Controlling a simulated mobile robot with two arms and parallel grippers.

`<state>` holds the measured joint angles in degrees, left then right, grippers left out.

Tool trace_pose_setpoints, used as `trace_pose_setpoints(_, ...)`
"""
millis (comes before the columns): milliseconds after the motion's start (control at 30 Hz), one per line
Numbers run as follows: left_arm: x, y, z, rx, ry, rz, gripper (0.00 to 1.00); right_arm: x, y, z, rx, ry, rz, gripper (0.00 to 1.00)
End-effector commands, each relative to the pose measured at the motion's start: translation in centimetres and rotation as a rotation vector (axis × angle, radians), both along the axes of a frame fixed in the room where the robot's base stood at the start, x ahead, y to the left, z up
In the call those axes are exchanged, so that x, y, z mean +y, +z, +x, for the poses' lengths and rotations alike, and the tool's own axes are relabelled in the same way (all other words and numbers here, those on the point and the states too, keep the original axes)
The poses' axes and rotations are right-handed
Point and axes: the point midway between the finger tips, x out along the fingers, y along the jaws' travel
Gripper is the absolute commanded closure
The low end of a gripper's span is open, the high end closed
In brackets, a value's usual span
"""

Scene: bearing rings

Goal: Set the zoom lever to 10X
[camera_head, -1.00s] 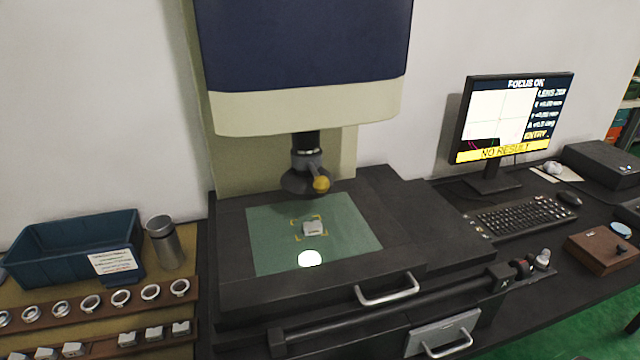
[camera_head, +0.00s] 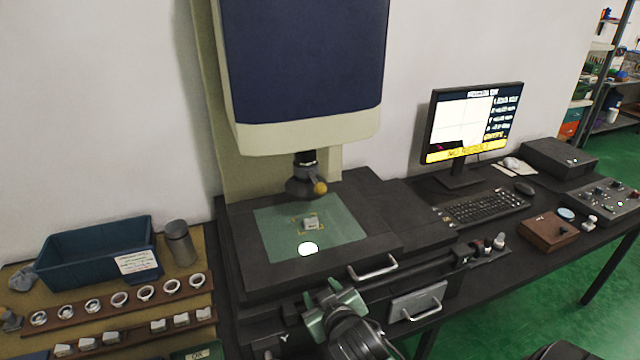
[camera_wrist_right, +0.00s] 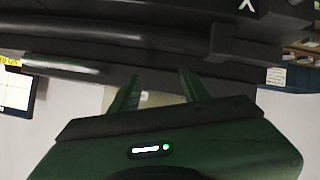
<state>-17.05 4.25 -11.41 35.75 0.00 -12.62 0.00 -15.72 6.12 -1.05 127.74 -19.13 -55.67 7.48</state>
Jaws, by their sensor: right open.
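The zoom lever, with a yellow ball knob (camera_head: 320,188), sticks out from the dark lens ring (camera_head: 303,186) under the blue and cream microscope head (camera_head: 305,130). Its scale marks are too small to read. A small metal part (camera_head: 310,223) sits on the green stage plate (camera_head: 345,236) below, beside a bright light spot. My right gripper (camera_head: 337,298) is open and empty in front of the stage, low and well short of the knob. In the right wrist view its two green fingers (camera_wrist_right: 160,90) stand apart with nothing between them. My left gripper is not in view.
The stage's front handle (camera_head: 373,268) and a lower drawer handle (camera_head: 420,308) stick out near my right gripper. A blue bin (camera_head: 95,255), a metal cylinder (camera_head: 180,243) and racks of rings stand at left. A monitor (camera_head: 473,122) and keyboard (camera_head: 485,208) are at right.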

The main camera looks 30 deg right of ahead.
Motion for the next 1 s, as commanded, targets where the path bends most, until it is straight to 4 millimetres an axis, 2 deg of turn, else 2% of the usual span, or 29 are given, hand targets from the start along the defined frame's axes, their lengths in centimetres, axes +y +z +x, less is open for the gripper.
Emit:
trace_pose_setpoints(33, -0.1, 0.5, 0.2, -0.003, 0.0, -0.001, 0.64, -1.1, 4.1, 1.5, -0.101, -0.021, -0.03, 0.54)
trace_pose_setpoints(100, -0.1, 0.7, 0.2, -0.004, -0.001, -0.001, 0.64, -2.3, 9.0, 2.8, -0.228, -0.046, -0.072, 0.54)
trace_pose_setpoints(200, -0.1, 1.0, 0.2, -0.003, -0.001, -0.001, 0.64, -3.6, 14.4, 3.6, -0.367, -0.074, -0.121, 0.54)
trace_pose_setpoints(300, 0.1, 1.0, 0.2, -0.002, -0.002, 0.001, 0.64, -4.3, 17.3, 4.0, -0.448, -0.086, -0.154, 0.54)
trace_pose_setpoints(433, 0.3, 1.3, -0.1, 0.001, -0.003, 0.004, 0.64, -4.8, 18.4, 5.1, -0.483, -0.087, -0.173, 0.54)
trace_pose_setpoints(800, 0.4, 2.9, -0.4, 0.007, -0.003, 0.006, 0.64, -7.0, 18.3, 10.2, -0.479, -0.086, -0.172, 0.54)
trace_pose_setpoints(1000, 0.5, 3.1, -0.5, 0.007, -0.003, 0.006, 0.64, -7.6, 18.1, 11.4, -0.478, -0.085, -0.171, 0.54)
